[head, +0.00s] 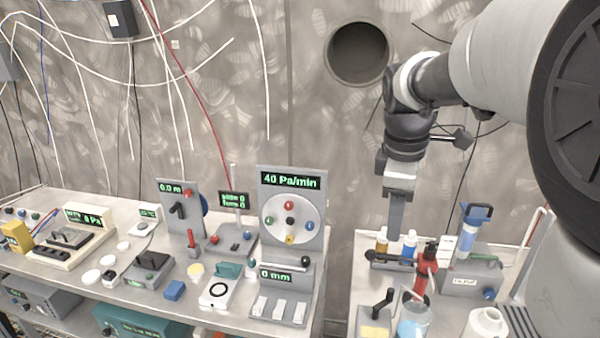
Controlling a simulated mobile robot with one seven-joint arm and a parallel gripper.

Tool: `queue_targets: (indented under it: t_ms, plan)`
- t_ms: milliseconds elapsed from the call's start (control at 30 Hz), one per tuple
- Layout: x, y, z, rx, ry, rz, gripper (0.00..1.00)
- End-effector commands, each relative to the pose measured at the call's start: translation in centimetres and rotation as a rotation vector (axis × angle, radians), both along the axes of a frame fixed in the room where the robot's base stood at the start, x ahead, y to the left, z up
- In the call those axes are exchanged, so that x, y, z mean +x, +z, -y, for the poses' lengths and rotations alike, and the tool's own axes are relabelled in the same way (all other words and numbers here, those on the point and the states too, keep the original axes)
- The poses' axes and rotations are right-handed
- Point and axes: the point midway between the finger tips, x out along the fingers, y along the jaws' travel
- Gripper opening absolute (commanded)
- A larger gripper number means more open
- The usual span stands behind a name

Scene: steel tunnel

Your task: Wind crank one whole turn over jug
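A clear jug (413,320) with bluish contents stands at the front of the right bench, partly cut off by the lower picture edge. A black crank-like handle (383,301) rises from a small grey box just left of the jug. A red upright body (421,272) with a black top and a pale bent tube stands behind the jug. I cannot tell for certain which of these parts is the crank. My gripper (395,236) points down above the back of the right bench, behind and above the jug, apart from both. Its fingers show edge-on, so their opening is hidden.
Small orange (382,241) and blue (410,243) bottles stand in a dark rack below my gripper. A grey device with a blue-handled cylinder (471,228) and a white bottle (486,322) stand to the right. The left bench (60,205) is crowded with instruments; a gap separates the benches.

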Motion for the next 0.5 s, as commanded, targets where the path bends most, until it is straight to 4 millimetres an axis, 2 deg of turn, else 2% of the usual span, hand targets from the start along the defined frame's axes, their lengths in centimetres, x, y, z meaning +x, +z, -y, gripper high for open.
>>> queue_targets:
  t_ms: [33,200,333,500]
  plan:
    - [1.6,-3.1,1.2,0.009,0.081,-0.05,0.34]
    - [4.9,-7.9,4.0,0.047,0.339,-0.14,0.34]
    - [5.9,-9.6,5.0,0.068,0.437,-0.165,0.34]
    - [6.1,-10.9,5.1,0.073,0.463,-0.171,0.34]
